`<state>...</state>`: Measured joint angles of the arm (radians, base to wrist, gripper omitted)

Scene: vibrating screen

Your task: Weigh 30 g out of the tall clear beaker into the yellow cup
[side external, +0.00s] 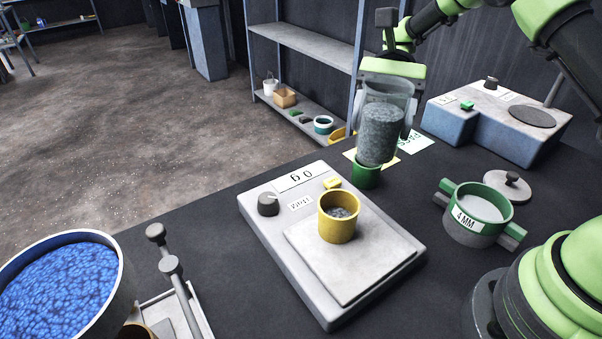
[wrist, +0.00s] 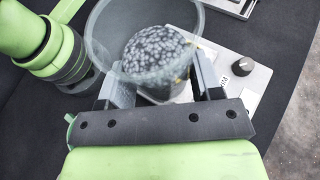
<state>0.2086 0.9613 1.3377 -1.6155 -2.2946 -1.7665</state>
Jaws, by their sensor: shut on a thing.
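The tall clear beaker (side external: 381,132), well filled with grey granules, is held in the air by my gripper (side external: 385,100) and looks close to upright in the side view. The gripper is shut around it; in the wrist view the beaker (wrist: 150,45) sits between the fingers of my gripper (wrist: 160,80). The yellow cup (side external: 338,224) stands on the pan of the scale (side external: 380,262) with some grey granules inside. The beaker is behind and right of the cup, apart from it. The scale display (side external: 301,178) shows a 6 and a 0; any decimal point is unclear.
A green cup (side external: 366,177) stands below the beaker. A green-rimmed sieve labelled 4 MM (side external: 476,213) and a lid (side external: 507,186) are to the right. A blue-filled bowl (side external: 60,290) is front left. A grey-blue machine (side external: 496,120) stands at the back right.

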